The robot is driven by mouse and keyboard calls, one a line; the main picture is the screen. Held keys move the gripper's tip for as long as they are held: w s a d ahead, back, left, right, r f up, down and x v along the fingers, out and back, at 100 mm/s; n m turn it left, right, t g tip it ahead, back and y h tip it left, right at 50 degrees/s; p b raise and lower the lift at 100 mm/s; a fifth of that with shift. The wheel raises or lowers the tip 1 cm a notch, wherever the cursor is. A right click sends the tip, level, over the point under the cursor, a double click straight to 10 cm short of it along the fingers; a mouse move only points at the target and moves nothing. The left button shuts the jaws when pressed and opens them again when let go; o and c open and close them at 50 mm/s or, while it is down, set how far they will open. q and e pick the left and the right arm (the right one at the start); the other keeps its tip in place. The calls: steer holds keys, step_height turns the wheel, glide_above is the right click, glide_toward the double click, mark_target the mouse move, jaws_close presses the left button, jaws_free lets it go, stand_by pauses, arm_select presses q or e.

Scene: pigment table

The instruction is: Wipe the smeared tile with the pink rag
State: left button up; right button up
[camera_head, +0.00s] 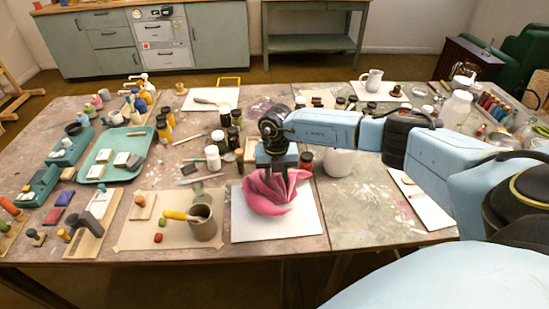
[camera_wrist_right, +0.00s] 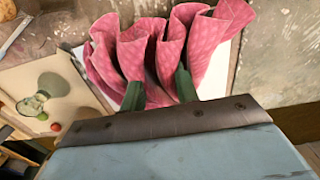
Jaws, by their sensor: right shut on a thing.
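The pink rag (camera_head: 266,194) is bunched up in folds over a white tile (camera_head: 300,228) at the front middle of the table. My right gripper (camera_head: 277,168) points down from above and is shut on the rag. In the right wrist view the rag (camera_wrist_right: 205,48) bulges up around the gripper's green fingers (camera_wrist_right: 158,90). The rag hides the middle of the tile, so I cannot see any smear on it. I cannot tell whether the rag touches the tile. My left gripper is not in view.
A brown mug (camera_head: 203,226) stands on a tan sheet (camera_head: 150,235) just left of the tile. Several dark jars (camera_head: 224,117) stand behind the rag, with a white cup (camera_head: 340,162) to its right.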

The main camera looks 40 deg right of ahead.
steer(key=shift+r+p, duration=0.65)
steer(key=shift+r, duration=0.3)
step_height(320, 180, up, 2)
steer(key=shift+r+p, duration=0.15)
steer(key=shift+p, duration=0.8)
steer(key=shift+r+p, duration=0.45)
steer(key=shift+r, duration=0.05)
